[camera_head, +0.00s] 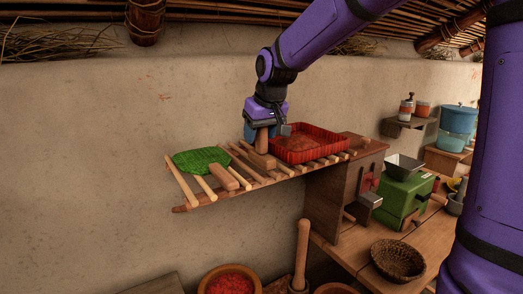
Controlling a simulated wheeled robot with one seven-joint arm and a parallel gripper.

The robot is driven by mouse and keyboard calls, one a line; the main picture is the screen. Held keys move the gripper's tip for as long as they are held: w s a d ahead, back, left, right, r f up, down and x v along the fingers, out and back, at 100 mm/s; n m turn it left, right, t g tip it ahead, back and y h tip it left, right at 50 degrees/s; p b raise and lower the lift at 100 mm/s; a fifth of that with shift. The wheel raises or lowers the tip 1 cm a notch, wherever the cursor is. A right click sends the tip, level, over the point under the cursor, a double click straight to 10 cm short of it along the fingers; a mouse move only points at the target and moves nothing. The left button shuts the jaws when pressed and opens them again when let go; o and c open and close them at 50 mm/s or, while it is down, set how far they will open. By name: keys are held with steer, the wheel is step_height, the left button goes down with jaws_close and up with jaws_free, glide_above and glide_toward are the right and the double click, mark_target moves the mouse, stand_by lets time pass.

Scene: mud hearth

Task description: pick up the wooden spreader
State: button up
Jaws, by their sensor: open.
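The wooden spreader (262,145), as I take it, stands upright on the slatted wooden rack (190,206), with a thick handle above a flat block at its foot. My gripper (266,127) points down from above, right at the top of the handle. Its jaws are open and cover the handle's upper end. I cannot tell whether they touch the handle.
A red tray (342,152) of red matter stands close on the spreader's right. A blue thing (249,133) shows behind my gripper. A green leaf (202,160) and a wooden block (224,177) lie left. The wall (100,130) rises behind.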

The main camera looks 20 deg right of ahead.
steer(key=shift+f, duration=0.1)
steer(key=c, duration=1)
steer(key=shift+r, duration=0.55)
steer(key=r, duration=0.2)
steer(key=shift+s+a+r, duration=0.3)
steer(key=shift+s, duration=0.05)
steer(key=s+a, duration=0.2)
steer(key=s, duration=0.2)
steer(key=s+a+r, duration=0.1)
steer(key=s+a, duration=0.2)
steer(key=s, duration=0.1)
steer(key=s+a, duration=0.2)
steer(key=s, duration=0.3)
steer(key=shift+a+r, duration=0.15)
steer(key=shift+a, duration=0.25)
